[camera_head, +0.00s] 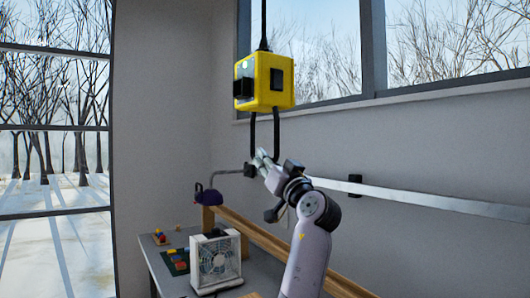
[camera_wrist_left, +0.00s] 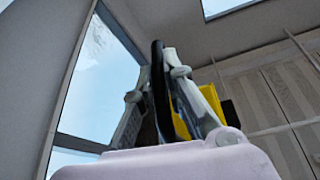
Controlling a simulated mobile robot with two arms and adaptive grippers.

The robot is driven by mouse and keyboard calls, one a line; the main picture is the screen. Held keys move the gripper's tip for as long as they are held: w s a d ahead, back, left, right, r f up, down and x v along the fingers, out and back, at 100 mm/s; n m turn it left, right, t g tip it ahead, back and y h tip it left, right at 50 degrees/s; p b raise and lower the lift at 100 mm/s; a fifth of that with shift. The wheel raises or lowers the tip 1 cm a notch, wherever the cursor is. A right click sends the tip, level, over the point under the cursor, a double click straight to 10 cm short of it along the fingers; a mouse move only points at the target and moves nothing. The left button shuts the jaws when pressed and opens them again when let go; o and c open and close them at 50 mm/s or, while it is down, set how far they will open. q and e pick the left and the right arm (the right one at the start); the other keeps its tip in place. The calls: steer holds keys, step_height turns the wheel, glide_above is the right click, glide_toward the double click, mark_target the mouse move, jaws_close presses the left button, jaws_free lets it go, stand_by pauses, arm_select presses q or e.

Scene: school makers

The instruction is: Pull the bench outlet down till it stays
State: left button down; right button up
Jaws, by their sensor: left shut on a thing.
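The bench outlet (camera_head: 264,82) is a yellow box with black socket faces. It hangs from a black cable in front of the window. A black U-shaped handle (camera_head: 277,130) hangs below it. My left gripper (camera_head: 262,157) is shut on the low end of this handle, beneath the box. In the left wrist view the fingers (camera_wrist_left: 170,62) close around the black handle (camera_wrist_left: 157,85), with part of the yellow outlet (camera_wrist_left: 212,100) behind them. The handle's very bottom is hidden by the fingers. My right gripper is not in view.
A metal rail (camera_head: 430,199) runs along the wall. The air around the outlet is clear.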

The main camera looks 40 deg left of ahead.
arm_select(q)
step_height(320, 180, down, 6)
steer(key=b, duration=0.2)
steer(key=shift+r+b, duration=0.25)
steer(key=shift+b, duration=0.1)
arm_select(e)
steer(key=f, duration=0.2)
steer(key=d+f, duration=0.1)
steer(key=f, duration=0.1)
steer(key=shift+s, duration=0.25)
arm_select(q)
steer(key=c, duration=1.7)
jaws_free()
steer(key=shift+r, duration=0.1)
steer(key=shift+o, duration=0.2)
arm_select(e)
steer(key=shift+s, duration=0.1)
arm_select(q)
steer(key=shift+d, duration=0.1)
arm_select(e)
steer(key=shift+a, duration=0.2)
arm_select(q)
steer(key=v, duration=1.2)
